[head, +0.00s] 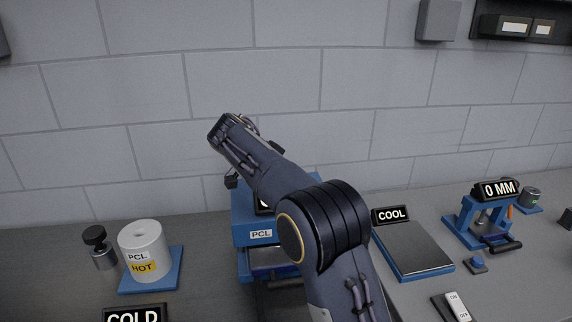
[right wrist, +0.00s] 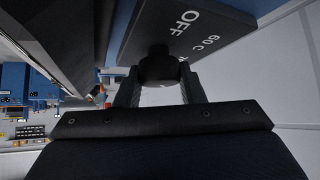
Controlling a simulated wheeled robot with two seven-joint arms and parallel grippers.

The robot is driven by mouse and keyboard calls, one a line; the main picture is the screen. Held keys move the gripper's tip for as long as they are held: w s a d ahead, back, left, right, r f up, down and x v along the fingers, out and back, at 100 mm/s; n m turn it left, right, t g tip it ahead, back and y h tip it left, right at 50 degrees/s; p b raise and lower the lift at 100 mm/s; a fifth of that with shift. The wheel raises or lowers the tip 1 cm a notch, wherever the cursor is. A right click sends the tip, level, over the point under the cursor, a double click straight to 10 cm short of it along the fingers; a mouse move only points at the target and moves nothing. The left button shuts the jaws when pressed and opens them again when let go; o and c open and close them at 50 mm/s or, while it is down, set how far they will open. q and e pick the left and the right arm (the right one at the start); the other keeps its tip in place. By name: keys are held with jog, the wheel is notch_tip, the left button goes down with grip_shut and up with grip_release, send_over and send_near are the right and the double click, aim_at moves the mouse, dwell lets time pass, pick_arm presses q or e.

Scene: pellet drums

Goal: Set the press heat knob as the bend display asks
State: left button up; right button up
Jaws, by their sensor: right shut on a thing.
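The blue press (head: 258,232) with a PCL label stands mid-counter in the head view, partly hidden behind my right arm. The knob's pointer cannot be made out. A display (head: 495,190) on the blue device at the right reads 0 MM. I cannot see my left gripper.
A white PCL HOT drum (head: 145,250) and a dark-capped weight (head: 100,248) stand at the left. A COLD sign (head: 135,315) is at the bottom edge. A metal plate (head: 413,248) with a COOL sign (head: 391,214) and an ON/OFF switch (head: 457,308) are at the right.

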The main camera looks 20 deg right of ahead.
jog(key=m+g+p, duration=0.2)
jog(key=m+p, duration=0.1)
jog(key=p, duration=0.1)
jog(key=m+g+p, duration=0.2)
jog(key=m+p, duration=0.1)
jog(key=p, duration=0.1)
jog(key=shift+r+g+p, duration=0.15)
jog(key=shift+g+p, duration=0.15)
jog(key=shift+p, duration=0.1)
jog(key=shift+f+m+g+y+p, duration=0.25)
jog(key=shift+m+g+y+p, duration=0.15)
jog(key=shift+m+g+p, duration=0.55)
jog(key=o, duration=1)
jog(key=shift+r, duration=0.1)
